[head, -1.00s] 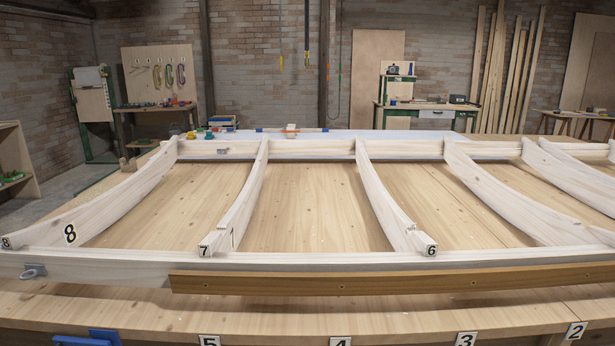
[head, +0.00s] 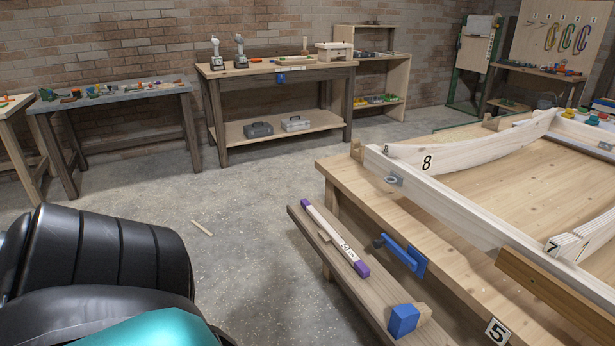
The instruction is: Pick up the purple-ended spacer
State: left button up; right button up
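The purple-ended spacer (head: 338,241) is a pale wooden bar with dark lettering and a purple end at each tip. It lies lengthwise on a narrow wooden bench (head: 378,302) beside the large worktable. Its far end is partway along the bench and its near end is close to a blue clamp handle. Part of my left arm fills the lower left of the head view, well apart from the spacer. Neither gripper is in view.
A blue block (head: 403,320) sits on the bench's near end. A blue clamp (head: 402,252) juts from the worktable (head: 400,205), which bears a white ribbed frame. Workbenches line the back wall.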

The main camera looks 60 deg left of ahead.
aim_at(328, 233)
jog(key=u, duration=1.6)
jog(key=z, duration=0.5)
jog(key=i+j+z, duration=0.25)
jog(key=z, duration=0.15)
jog(key=i+j+z, duration=0.2)
jog(key=j+z, duration=0.2)
jog(key=i+j+z, duration=0.1)
jog(key=j, duration=0.2)
jog(key=i+j+z, duration=0.1)
jog(key=j, duration=0.2)
jog(key=i+j, duration=0.1)
jog(key=j, duration=0.2)
jog(key=z, duration=0.05)
